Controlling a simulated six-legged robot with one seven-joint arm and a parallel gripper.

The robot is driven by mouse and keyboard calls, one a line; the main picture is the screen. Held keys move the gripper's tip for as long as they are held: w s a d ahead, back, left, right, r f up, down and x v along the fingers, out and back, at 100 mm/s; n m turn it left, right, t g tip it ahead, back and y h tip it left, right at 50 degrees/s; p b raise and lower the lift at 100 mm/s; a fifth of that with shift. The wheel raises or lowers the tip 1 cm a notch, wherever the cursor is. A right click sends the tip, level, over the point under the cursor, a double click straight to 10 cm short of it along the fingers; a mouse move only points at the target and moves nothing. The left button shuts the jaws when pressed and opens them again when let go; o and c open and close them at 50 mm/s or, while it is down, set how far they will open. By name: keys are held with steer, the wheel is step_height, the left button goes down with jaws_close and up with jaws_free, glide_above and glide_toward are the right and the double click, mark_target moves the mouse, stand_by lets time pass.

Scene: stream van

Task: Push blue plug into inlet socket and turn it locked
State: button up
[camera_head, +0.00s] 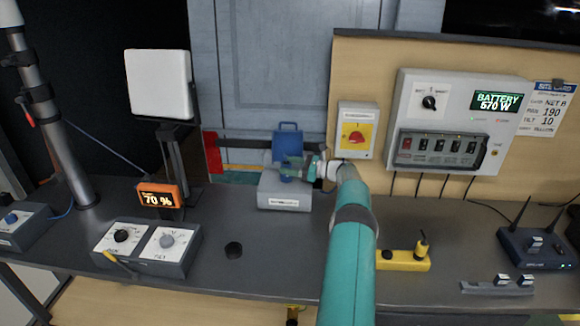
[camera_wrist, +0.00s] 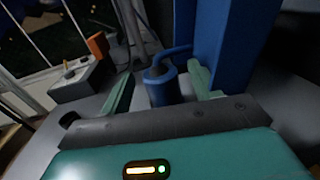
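The blue plug (camera_head: 286,176) stands as an upright cylinder on top of the grey labelled box (camera_head: 285,203) near the back of the bench. In the wrist view the blue plug (camera_wrist: 162,87) is between the two green fingers of my gripper (camera_wrist: 160,92), with a visible gap on each side. My gripper (camera_head: 300,170) is open around it, reaching in from the right. The socket opening is hidden, so I cannot tell how deep the plug sits or how it is turned.
A blue case (camera_head: 287,145) with a handle stands right behind the plug, large in the wrist view (camera_wrist: 232,45). A red-yellow switch box (camera_head: 357,130) is on the wall to the right. A two-knob box (camera_head: 147,246) and orange display (camera_head: 160,196) stand left.

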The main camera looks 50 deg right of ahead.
steer(key=shift+r+m+h, duration=0.1)
steer(key=shift+m+h, duration=0.2)
steer(key=shift+h, duration=0.1)
steer(key=shift+a+m+t+h, duration=0.15)
steer(key=shift+m+t+h, duration=0.4)
steer(key=shift+m+h, duration=0.6)
steer(key=shift+a+m+t+h, duration=0.15)
steer(key=shift+m+t+h, duration=0.45)
steer(key=shift+h, duration=0.95)
steer(key=m+h, duration=0.1)
steer(key=h, duration=0.1)
steer(key=m+h, duration=0.2)
steer(key=h, duration=0.1)
steer(key=m+h, duration=0.2)
steer(key=shift+a+g+h, duration=0.25)
steer(key=shift+a+h, duration=0.05)
steer(key=shift+h, duration=0.4)
step_height(320, 180, up, 8)
steer(key=shift+r, duration=0.1)
steer(key=shift+d+m, duration=0.1)
steer(key=shift+m, duration=0.15)
